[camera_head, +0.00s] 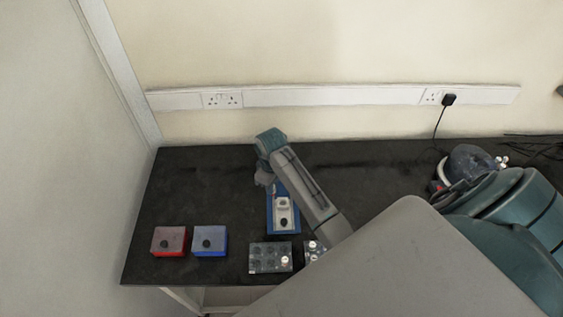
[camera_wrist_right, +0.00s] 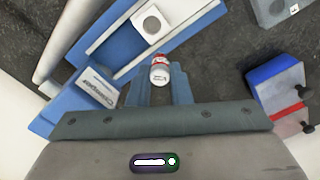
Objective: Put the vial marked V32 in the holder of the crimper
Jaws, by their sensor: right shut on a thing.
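The crimper (camera_head: 270,222) has a blue base with a pale holder part and a dark round spot on the black bench. It also shows in the wrist view, with a "Crimper" label (camera_wrist_right: 97,88) and a white square block with a round socket (camera_wrist_right: 152,22). My right gripper (camera_head: 266,183) is over the crimper's far end. In the wrist view my right gripper (camera_wrist_right: 160,88) is shut on a small vial (camera_wrist_right: 160,75) with a red and white top. Its marking is too small to read. The vial is apart from the socket. My left gripper is not in view.
A red box (camera_head: 170,251) and a blue box (camera_head: 211,252), each with a black knob, stand to the left. A vial rack (camera_head: 257,268) with a white-topped vial stands near the front edge. Another rack (camera_head: 308,256) is partly hidden by my arm. The back left bench is clear.

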